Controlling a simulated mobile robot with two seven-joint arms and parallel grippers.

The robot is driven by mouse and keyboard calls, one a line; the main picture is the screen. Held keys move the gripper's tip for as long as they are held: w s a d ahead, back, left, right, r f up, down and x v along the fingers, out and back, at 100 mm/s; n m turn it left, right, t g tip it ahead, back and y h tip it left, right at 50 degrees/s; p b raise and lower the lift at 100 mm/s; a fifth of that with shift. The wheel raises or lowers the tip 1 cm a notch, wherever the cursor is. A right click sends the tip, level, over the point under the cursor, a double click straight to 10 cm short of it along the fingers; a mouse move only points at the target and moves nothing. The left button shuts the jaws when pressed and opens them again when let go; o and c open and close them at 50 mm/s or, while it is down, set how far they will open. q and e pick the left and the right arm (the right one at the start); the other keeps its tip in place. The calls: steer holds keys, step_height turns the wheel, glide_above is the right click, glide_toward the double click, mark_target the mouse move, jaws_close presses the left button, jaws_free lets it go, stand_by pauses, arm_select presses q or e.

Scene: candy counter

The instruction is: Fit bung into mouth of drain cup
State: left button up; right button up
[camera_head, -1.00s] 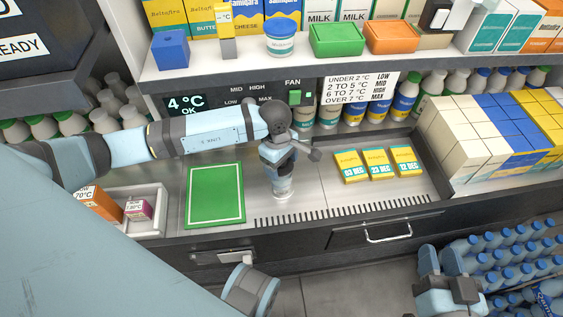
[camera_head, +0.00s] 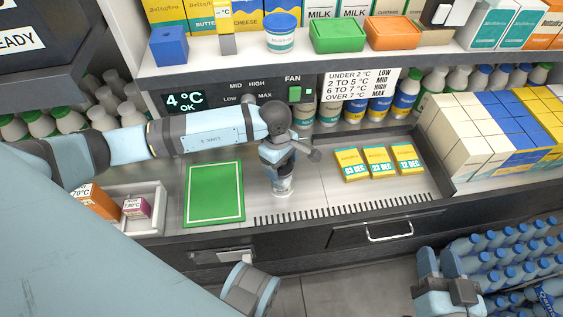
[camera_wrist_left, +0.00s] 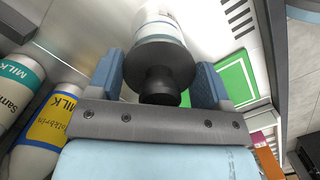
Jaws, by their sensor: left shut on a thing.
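My left gripper (camera_head: 281,170) is over the counter, pointing down, just above the pale drain cup (camera_head: 283,187). In the left wrist view, its two blue fingers (camera_wrist_left: 158,80) are shut on the dark grey bung (camera_wrist_left: 160,87), which has a wide disc and a knob. The drain cup (camera_wrist_left: 160,22) is directly beyond the bung, roughly in line with it. The disc hides the cup's mouth, so I cannot tell whether the bung is in it or just above. My right gripper (camera_head: 440,262) is open and empty at the lower right, away from the counter.
A green mat (camera_head: 215,193) lies left of the cup, and a slotted drain strip (camera_head: 345,207) runs along the front. Yellow dated packs (camera_head: 380,162) lie to the right. A white tray (camera_head: 150,222) with boxes is at left. The shelf above limits height.

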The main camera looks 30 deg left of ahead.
arm_select(q)
steer(key=shift+f+b, duration=0.5)
steer(key=shift+f, duration=0.2)
arm_select(e)
steer(key=shift+f, duration=0.5)
arm_select(q)
steer(key=o, duration=1)
steer(key=shift+c, duration=0.2)
steer(key=r, duration=0.2)
steer(key=r+p, duration=0.1)
steer(key=r, duration=0.1)
steer(key=r+p, duration=0.1)
steer(key=r, duration=0.2)
steer(key=shift+a, duration=0.4)
steer(key=shift+w+r, duration=0.1)
steer(key=shift+r, duration=0.15)
arm_select(e)
step_height(320, 180, up, 3)
steer(key=shift+a+r, duration=0.1)
steer(key=shift+a, duration=0.05)
